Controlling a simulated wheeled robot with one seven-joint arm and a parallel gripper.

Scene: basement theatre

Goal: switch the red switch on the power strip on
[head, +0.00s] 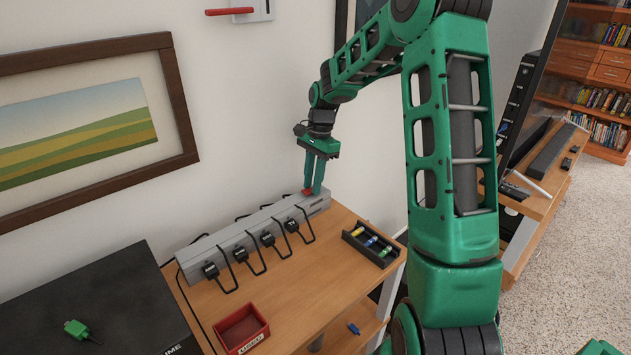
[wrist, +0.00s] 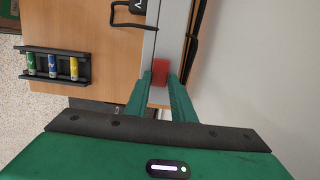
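The grey power strip (head: 232,236) lies on the wooden table against the wall, with several black plugs in it. Its red switch (head: 308,192) is at the strip's far right end. In the wrist view the red switch (wrist: 160,70) shows between my fingertips. My gripper (head: 314,189) points down at that end of the strip, its tips right at the switch. In the wrist view the gripper's fingers (wrist: 159,80) stand apart, one on each side of the switch. I cannot tell whether they touch it, or which way the switch is tipped.
A black tray of batteries (head: 372,246) lies on the table right of the strip; a red bin (head: 242,329) stands at the front. Cords loop in front of the plugs. A black box (head: 95,305) is at left. The table's middle is clear.

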